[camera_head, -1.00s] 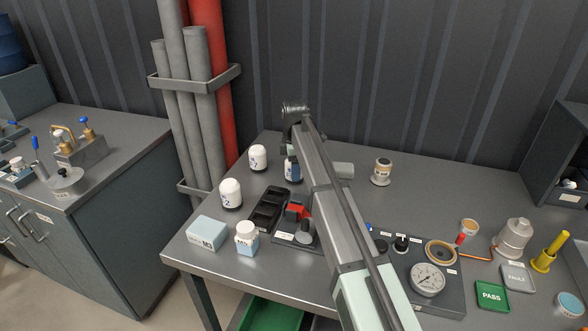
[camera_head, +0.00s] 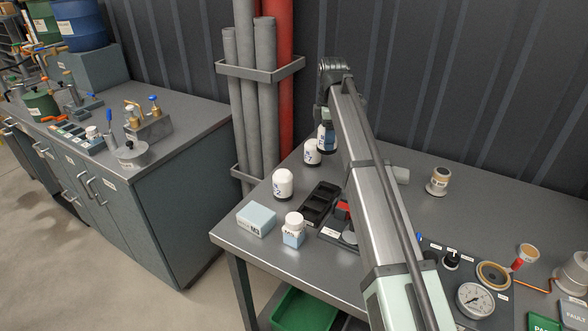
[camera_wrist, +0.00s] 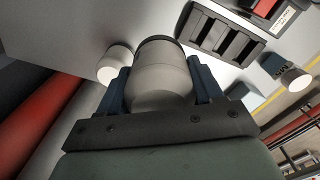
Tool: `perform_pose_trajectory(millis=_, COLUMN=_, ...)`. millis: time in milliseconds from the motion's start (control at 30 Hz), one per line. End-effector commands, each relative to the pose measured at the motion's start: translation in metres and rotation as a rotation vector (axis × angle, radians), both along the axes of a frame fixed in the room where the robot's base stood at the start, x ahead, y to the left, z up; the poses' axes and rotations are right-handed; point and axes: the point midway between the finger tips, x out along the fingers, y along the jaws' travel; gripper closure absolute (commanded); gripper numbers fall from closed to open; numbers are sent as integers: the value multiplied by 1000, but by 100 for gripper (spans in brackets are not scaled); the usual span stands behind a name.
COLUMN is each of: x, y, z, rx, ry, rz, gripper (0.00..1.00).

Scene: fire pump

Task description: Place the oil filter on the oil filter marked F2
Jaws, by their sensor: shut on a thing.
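My gripper (camera_head: 326,138) is shut on a white oil filter, held upper middle in the head view. In the wrist view the held filter (camera_wrist: 165,75) is a pale cylinder with a dark rim, between two blue fingers. A white filter whose mark seems to end in 2 (camera_head: 283,184) stands upright on the table, left of the arm. A second white filter (camera_head: 312,152) stands behind it, close beside and below my gripper in the picture, its mark hard to read. One white filter (camera_wrist: 115,63) also shows beside the left finger in the wrist view; I cannot tell which.
A black slotted tray (camera_head: 318,204), a white-capped bottle (camera_head: 293,230) and a pale blue box (camera_head: 257,219) stand on the near left table. A gauge panel (camera_head: 476,299) lies right of my arm. Grey pipes (camera_head: 245,100) and a red pipe (camera_head: 286,110) rise behind the left table edge.

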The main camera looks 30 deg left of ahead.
Motion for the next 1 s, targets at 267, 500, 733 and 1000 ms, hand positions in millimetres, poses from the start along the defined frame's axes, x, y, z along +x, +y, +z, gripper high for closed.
perform_pose_trajectory(millis=267, x=-79, y=77, z=45, rx=1, ry=-2, rz=129, gripper=74)
perform_pose_trajectory(millis=500, x=-126, y=93, z=73, rx=1, ry=-2, rz=154, gripper=74)
perform_pose_trajectory(millis=733, x=-138, y=77, z=73, rx=0, ry=0, rz=56, gripper=74)
perform_pose_trajectory(millis=1000, x=-138, y=77, z=47, rx=-2, ry=1, rz=33, gripper=74)
